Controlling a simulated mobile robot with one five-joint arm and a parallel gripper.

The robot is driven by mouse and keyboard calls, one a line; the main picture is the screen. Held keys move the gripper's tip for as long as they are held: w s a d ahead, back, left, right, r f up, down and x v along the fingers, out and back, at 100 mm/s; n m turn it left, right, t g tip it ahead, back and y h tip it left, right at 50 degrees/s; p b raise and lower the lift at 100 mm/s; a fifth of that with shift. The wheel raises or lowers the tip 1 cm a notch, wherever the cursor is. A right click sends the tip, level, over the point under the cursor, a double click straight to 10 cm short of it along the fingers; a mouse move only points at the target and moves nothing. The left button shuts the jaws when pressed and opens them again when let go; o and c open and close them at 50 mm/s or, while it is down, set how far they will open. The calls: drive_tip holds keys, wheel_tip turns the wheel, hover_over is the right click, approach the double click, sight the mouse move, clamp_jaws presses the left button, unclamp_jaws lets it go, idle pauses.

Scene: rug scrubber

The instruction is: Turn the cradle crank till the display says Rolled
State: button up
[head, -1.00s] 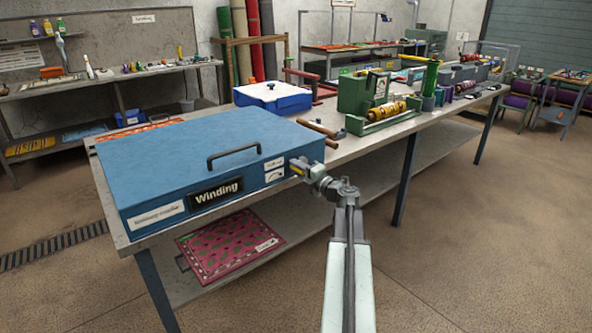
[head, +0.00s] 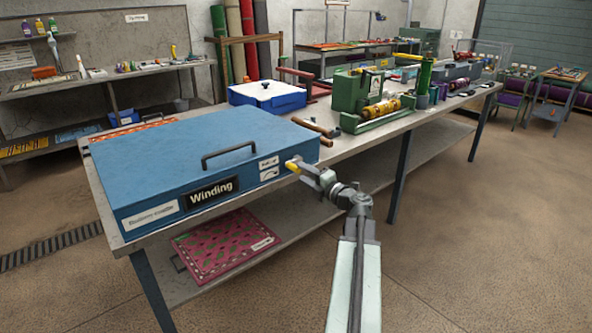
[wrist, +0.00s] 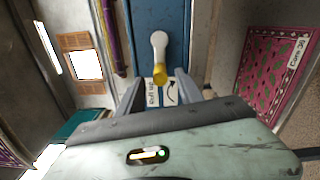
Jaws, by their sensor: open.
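The blue cradle box (head: 140,150) sits on the near end of the long bench, with a handle on its lid. Its black front display (head: 211,191) reads "Winding". The crank shows in the wrist view as a pale arm (wrist: 159,45) with a yellow knob (wrist: 160,72); the yellow knob also shows in the head view (head: 291,167) at the box's right end. My gripper (wrist: 159,84) is open, its fingers on either side of the knob's near end. Contact cannot be told. In the head view my gripper (head: 304,171) is small beside the box.
A blue-and-white box (head: 267,95), brown wooden rods (head: 315,127) and a green roller machine (head: 375,105) stand farther along the bench. A pink patterned rug (head: 225,245) lies on the lower shelf. The floor to the right is open.

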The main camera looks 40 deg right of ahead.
drive_tip(key=shift+s, duration=0.6)
